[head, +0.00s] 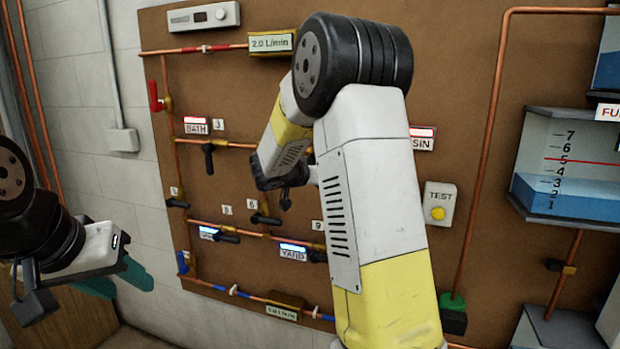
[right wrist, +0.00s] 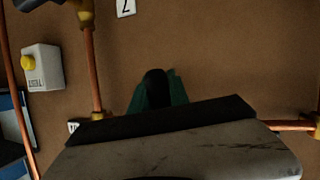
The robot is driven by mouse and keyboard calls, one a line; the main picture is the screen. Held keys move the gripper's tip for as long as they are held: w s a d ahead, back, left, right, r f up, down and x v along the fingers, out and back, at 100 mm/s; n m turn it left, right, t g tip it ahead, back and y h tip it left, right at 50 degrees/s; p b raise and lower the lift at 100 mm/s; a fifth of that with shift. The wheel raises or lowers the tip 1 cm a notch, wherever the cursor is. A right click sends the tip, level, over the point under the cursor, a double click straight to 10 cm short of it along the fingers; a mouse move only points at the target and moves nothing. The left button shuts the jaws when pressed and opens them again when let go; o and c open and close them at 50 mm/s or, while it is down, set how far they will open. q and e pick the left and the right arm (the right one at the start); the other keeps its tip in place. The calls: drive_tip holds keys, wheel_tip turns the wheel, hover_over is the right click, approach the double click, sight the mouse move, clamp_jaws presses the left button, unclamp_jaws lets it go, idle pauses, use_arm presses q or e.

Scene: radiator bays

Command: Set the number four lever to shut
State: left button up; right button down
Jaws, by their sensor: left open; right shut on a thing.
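In the right wrist view my right gripper (right wrist: 172,92) has its green fingers shut on a black lever handle (right wrist: 155,88). My gripper's body hides the rest of that lever, and I cannot read which number it carries. A tag partly hidden at the gripper's edge (right wrist: 73,127) is unreadable. In the head view my right arm covers the middle of the board, and the right fingertips do not show. No tag reading four is legible. My left gripper (head: 120,281) is open and empty at the lower left, apart from the board.
The brown board (head: 455,95) carries copper pipes and other levers, including a black one by tag 3 (head: 208,158) and a red one (head: 155,97). A TEST box (head: 438,205) and a blue-filled tank (head: 565,195) stand right of my arm.

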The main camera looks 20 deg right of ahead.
drive_tip(key=shift+w+a+f+m+y, duration=0.25)
drive_tip(key=shift+a+m+y, duration=0.15)
drive_tip(key=shift+a+m, duration=0.1)
idle(0.3)
drive_tip(key=c, duration=1.3)
unclamp_jaws()
drive_tip(key=shift+r, duration=0.1)
drive_tip(key=shift+o, duration=0.2)
drive_tip(key=shift+r, duration=0.1)
drive_tip(key=v, duration=0.7)
drive_tip(key=shift+s+a, duration=0.2)
drive_tip(key=shift+s, duration=0.1)
